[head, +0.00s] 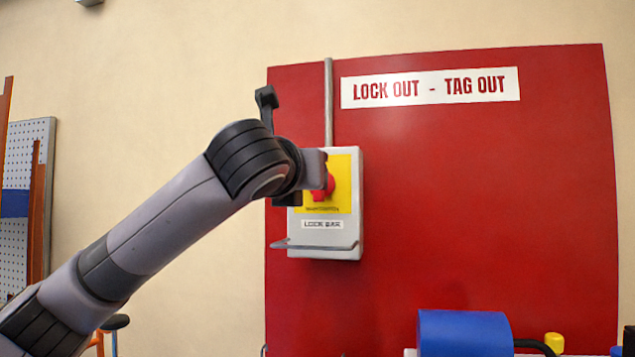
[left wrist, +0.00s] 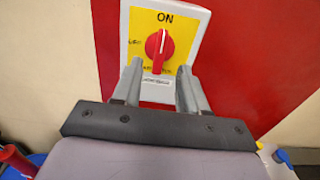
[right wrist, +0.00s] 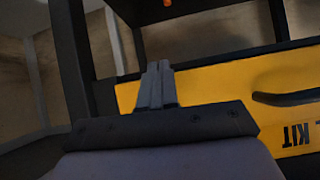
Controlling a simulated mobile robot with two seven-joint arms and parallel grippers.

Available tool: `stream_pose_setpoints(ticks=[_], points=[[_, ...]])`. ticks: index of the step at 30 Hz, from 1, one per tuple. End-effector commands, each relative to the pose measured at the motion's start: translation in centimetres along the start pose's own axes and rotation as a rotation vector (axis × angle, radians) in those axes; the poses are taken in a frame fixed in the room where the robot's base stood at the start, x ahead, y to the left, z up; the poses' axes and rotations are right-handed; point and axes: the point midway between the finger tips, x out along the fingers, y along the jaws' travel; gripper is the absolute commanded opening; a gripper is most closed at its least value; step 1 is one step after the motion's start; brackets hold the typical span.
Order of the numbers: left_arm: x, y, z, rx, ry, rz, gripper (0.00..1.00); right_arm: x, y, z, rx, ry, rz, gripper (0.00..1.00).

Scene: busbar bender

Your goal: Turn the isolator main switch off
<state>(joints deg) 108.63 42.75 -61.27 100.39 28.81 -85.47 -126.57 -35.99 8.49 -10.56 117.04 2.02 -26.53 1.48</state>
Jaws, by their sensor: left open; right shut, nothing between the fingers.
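The isolator is a grey box (head: 350,225) with a yellow plate (head: 342,165) and a red rotary switch (head: 329,187), mounted on a red board. In the left wrist view the red switch (left wrist: 159,50) stands upright, its white mark pointing up at "ON". My left gripper (left wrist: 159,75) is open, its two fingers on either side below the switch, with nothing between them. In the head view my left arm and hand hide part of the box and switch. My right gripper (right wrist: 158,70) is shut and empty, in front of a yellow panel; it is not in the head view.
The red board (head: 480,200) carries a "LOCK OUT - TAG OUT" sign (head: 430,87). A lock bar (head: 310,245) sticks out low on the box. A blue object (head: 465,333) stands at the bottom right. A yellow panel marked "KIT" (right wrist: 220,80) with a dark handle is near my right gripper.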

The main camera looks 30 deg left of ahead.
Motion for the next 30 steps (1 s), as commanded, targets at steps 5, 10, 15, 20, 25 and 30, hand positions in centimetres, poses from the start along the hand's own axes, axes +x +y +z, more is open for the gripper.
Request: stream_pose_setpoints(ticks=[5, 10, 15, 20, 25, 30], points=[[2.6, 0.0, -0.1, -0.001, 0.005, 0.001, 0.43, -0.4, -0.1, 0.5, 0.003, -0.014, -0.002, 0.0], [4.7, -0.1, -0.1, -0.001, 0.003, 0.0, 0.43, -0.5, -0.2, 0.5, 0.002, -0.016, -0.002, 0.0], [6.0, -0.1, -0.1, -0.001, 0.002, 0.0, 0.43, -0.6, -0.2, 0.3, 0.002, -0.015, -0.002, 0.0], [6.3, -0.1, -0.1, -0.001, 0.001, -0.001, 0.43, -0.5, -0.1, 0.2, 0.0, -0.011, -0.001, 0.0], [6.3, -0.1, -0.1, -0.001, 0.001, -0.001, 0.43, -0.4, 0.0, 0.0, -0.004, -0.007, -0.001, 0.0], [6.2, -0.1, -0.1, -0.001, 0.001, -0.001, 0.0, -0.4, 0.1, -0.1, -0.007, -0.006, 0.0, 0.0]])
